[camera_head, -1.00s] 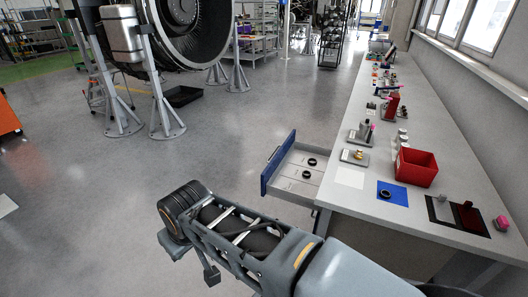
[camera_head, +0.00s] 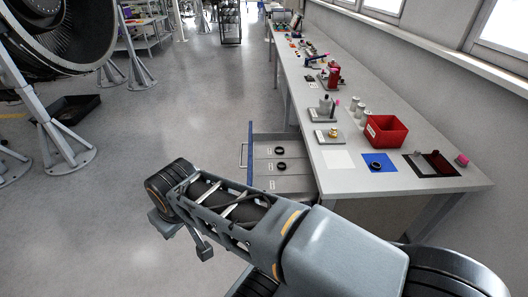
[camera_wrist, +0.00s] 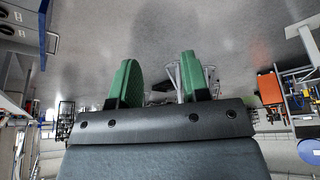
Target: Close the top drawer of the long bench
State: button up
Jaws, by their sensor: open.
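The long bench (camera_head: 345,115) runs along the right wall in the head view. Its top drawer (camera_head: 262,178) stands pulled out on the bench's left side. The drawer has a blue front (camera_head: 250,150) with a pale bar handle (camera_head: 243,157), and two dark rings lie inside it. My gripper (camera_wrist: 159,75) shows in the wrist view with two green fingers apart and nothing between them. My arm crosses the lower part of the head view, in front of the drawer's near side. The gripper's fingers cannot be made out there, so their distance from the drawer is unclear.
On the bench stand a red bin (camera_head: 385,132), a blue mat (camera_head: 378,162) with a dark ring and several small tools. A large turbofan (camera_head: 60,35) on grey stands is at upper left, with a black tray (camera_head: 68,108) on the floor. The floor left of the drawer is clear.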

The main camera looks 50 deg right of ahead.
aim_at(297, 183)
jog(key=z, duration=0.9)
jog(key=i, duration=0.85)
jog(key=z, duration=0.95)
jog(key=k, duration=0.15)
jog(key=u, duration=1.9)
